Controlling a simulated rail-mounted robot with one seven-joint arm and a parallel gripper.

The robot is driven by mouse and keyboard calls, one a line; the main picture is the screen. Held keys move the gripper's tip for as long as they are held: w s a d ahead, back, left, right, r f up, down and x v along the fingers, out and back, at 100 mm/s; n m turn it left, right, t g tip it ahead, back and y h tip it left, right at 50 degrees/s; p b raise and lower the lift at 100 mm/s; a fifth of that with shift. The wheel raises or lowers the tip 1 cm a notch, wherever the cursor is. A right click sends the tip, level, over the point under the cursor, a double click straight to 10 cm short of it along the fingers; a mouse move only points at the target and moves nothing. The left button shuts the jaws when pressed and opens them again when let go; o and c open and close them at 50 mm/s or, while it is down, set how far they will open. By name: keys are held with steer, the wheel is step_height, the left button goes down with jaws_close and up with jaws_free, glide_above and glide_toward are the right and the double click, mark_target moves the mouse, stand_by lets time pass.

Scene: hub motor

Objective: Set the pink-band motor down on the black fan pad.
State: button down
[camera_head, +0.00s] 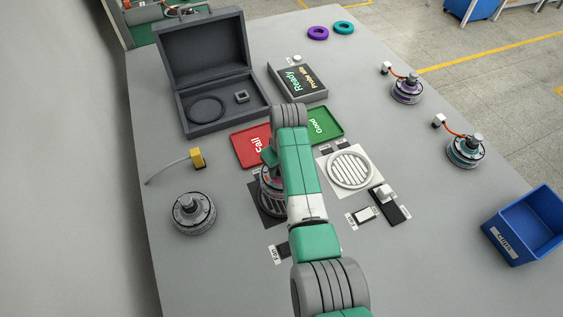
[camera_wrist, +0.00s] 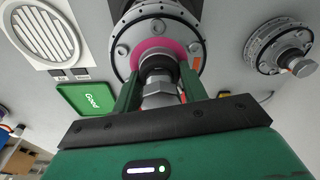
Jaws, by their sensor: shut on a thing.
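The pink-band motor (camera_wrist: 122,47) fills the top middle of the wrist view, a grey flanged disc with a pink ring around its shaft. My gripper (camera_wrist: 160,92) is shut on its shaft end. In the head view the motor (camera_head: 270,178) is mostly hidden behind my arm, over the far part of the black fan pad (camera_head: 262,210). The pad's slatted grille shows partly on the near side. Dark pad edges also show behind the motor in the wrist view. I cannot tell whether the motor touches the pad.
A white pad (camera_head: 350,170) with a round grille lies right. Red (camera_head: 252,145) and green (camera_head: 326,124) trays lie just beyond. A grey motor (camera_head: 194,213) stands left. A black switch block (camera_head: 390,203) and blue bin (camera_head: 525,228) are right. An open case (camera_head: 205,80) stands behind.

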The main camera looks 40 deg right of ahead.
steer(key=shift+w+f+b, duration=0.1)
steer(key=shift+f+b, duration=1.5)
steer(key=shift+f, duration=1)
steer(key=shift+f, duration=0.1)
steer(key=shift+f+b, duration=0.65)
steer(key=shift+f+b, duration=0.3)
steer(key=shift+f, duration=0.2)
steer(key=shift+f+b, duration=0.55)
steer(key=shift+f, duration=0.1)
steer(key=c, duration=0.7)
jaws_free()
steer(key=shift+w+d, duration=0.1)
steer(key=shift+f, duration=0.15)
